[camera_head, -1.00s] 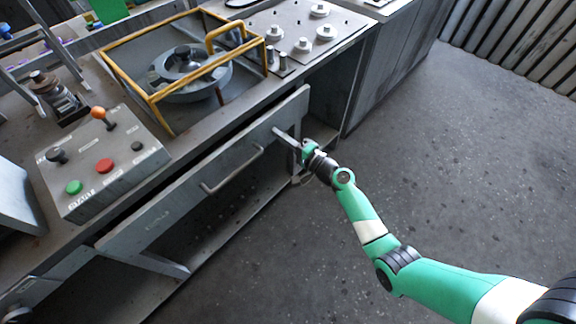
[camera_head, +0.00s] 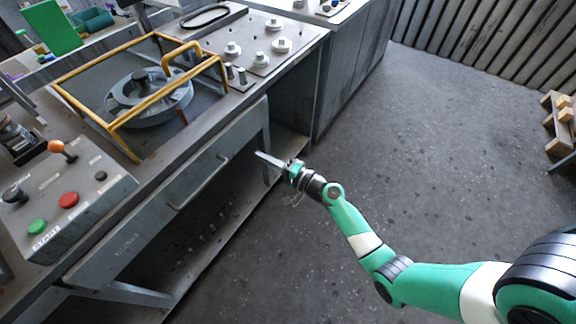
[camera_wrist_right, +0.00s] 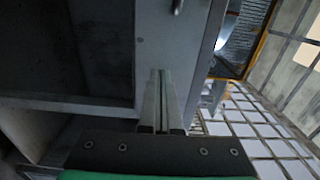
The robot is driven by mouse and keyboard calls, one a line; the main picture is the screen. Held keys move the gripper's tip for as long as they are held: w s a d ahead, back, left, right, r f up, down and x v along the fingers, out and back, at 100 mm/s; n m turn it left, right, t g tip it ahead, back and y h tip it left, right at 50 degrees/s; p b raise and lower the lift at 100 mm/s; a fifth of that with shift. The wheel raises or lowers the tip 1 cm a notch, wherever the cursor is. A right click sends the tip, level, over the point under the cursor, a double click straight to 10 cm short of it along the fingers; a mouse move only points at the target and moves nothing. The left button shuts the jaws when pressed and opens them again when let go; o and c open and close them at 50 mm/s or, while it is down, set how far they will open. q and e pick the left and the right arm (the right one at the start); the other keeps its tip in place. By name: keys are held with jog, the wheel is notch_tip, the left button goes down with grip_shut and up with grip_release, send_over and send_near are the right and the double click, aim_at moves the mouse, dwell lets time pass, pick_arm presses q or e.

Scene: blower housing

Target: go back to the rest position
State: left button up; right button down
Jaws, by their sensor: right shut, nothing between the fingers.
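My right gripper (camera_head: 268,161) is shut and empty. In the head view it is in front of the bench, beside the right end of the grey drawer front (camera_head: 150,215), with its fingers pointing left toward the bench. In the right wrist view its two fingers (camera_wrist_right: 160,98) lie together in front of a grey panel; I cannot tell whether they touch it. The bar handle (camera_head: 199,183) on the drawer front is to the left of the fingers, apart from them. My left gripper is not in view.
On the bench are a yellow-framed guard (camera_head: 128,118) around a round blower housing (camera_head: 150,98), a control box (camera_head: 70,200) with red and green buttons, and a plate with several white knobs (camera_head: 262,40). The floor (camera_head: 430,150) to the right is clear. A wooden pallet (camera_head: 560,122) stands at the right edge.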

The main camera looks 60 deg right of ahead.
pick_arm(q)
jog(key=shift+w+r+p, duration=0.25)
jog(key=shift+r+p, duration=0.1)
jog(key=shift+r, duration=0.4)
pick_arm(e)
jog(key=s, duration=0.6)
jog(key=shift+a+r, duration=0.15)
jog(key=shift+a, duration=0.15)
